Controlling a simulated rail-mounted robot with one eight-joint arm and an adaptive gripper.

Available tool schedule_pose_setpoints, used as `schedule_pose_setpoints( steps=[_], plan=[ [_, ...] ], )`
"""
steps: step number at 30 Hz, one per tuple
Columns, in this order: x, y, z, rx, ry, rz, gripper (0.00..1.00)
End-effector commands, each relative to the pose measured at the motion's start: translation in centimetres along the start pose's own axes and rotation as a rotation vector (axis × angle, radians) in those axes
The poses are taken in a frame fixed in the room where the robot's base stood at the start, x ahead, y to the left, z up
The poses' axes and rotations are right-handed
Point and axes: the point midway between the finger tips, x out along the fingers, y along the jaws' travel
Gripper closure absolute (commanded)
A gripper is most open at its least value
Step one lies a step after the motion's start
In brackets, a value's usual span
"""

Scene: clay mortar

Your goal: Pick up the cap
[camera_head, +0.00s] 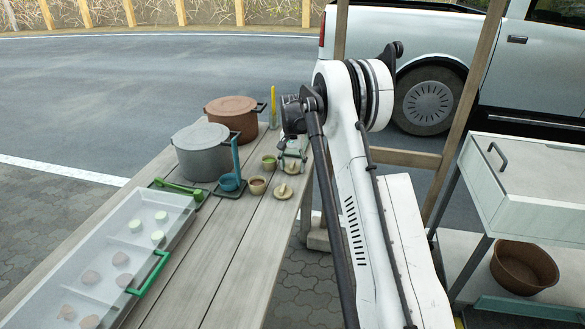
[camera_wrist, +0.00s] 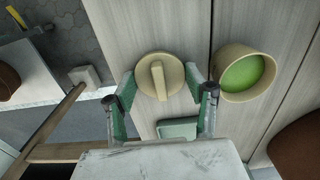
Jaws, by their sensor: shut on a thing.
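The beige round cap (camera_wrist: 160,76) with a raised bar grip lies between my two green-padded fingertips in the wrist view. My gripper (camera_wrist: 160,84) is shut on its rim from both sides. In the head view my gripper (camera_head: 291,163) is low over the right edge of the wooden table, at the farther beige cap (camera_head: 291,169). Whether the cap touches the table or is slightly raised cannot be told. A second similar cap (camera_head: 283,191) lies nearer on the table. A beige bowl with green contents (camera_wrist: 246,73) stands beside the held cap.
A pale tray (camera_head: 115,245) with several lumps is at the near left. Bare planks lie at the table's near side.

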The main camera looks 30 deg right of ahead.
Motion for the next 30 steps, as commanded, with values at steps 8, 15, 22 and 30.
schedule_pose_setpoints(
  steps=[8, 15, 22, 30],
  plan=[
    [-1.4, 0.0, 0.0, 0.0, 0.0, 0.0, 0.61],
    [-5.0, -1.0, 1.0, -0.004, 0.0, 0.0, 0.61],
    [-8.0, -4.5, 4.6, -0.004, 0.0, 0.0, 0.61],
    [-10.3, -7.4, 7.5, -0.001, 0.0, 0.0, 0.61]
  ],
)
